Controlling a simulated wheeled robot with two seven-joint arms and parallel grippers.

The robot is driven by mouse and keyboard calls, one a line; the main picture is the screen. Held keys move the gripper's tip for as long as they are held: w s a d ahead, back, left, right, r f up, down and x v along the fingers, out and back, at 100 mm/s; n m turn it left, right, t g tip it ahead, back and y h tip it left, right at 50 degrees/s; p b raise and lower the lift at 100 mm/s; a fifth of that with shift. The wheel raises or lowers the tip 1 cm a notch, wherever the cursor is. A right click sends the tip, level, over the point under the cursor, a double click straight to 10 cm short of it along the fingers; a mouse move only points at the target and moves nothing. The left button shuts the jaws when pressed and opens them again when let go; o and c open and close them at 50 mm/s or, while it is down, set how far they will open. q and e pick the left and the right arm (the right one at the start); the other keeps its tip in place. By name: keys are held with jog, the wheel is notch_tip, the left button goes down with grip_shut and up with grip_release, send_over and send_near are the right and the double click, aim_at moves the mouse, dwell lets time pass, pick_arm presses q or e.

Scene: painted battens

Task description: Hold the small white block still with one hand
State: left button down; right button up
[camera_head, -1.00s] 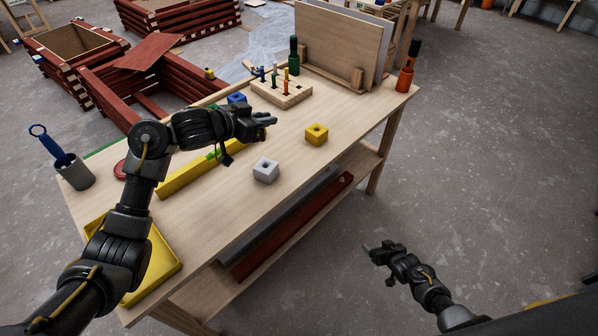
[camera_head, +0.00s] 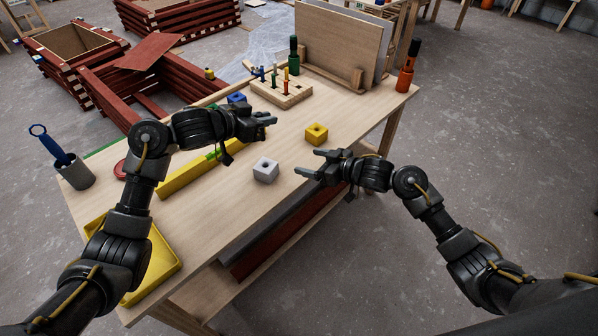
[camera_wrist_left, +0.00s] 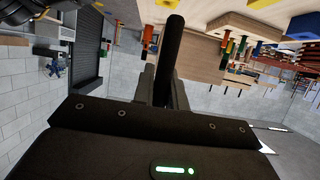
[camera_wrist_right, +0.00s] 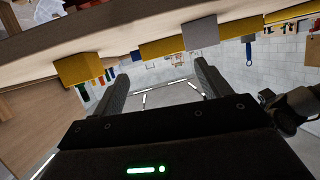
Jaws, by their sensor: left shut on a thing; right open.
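The small white block (camera_head: 265,169), with a hole in its top, sits on the wooden table near its front edge. It also shows in the right wrist view (camera_wrist_right: 201,33), beyond my fingers. My right gripper (camera_head: 308,163) is open and empty, to the right of the white block and apart from it. My left gripper (camera_head: 270,119) is above the table, behind the white block and not touching it. It is shut on a black rod-like thing (camera_wrist_left: 170,55), which shows between its fingers in the left wrist view; what it is I cannot tell.
A yellow block (camera_head: 316,134) stands behind and right of the white one. A yellow batten (camera_head: 185,179) lies to the left, a yellow tray (camera_head: 168,270) at the front left. A wooden holder with tools (camera_head: 285,93) and a green bottle (camera_head: 294,56) are at the back.

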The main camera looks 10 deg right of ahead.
jog(key=n+g, duration=0.2)
send_near(266, 170)
jog(key=shift+y, duration=0.4)
jog(key=x, duration=0.4)
jog(key=d+f+x, duration=0.1)
jog(key=x, duration=0.2)
jog(key=w+x, duration=0.1)
jog(key=x, duration=0.3)
jog(key=shift+w+f, duration=0.25)
jog(key=shift+f, duration=0.25)
jog(key=shift+c, duration=0.3)
jog(key=c, duration=1)
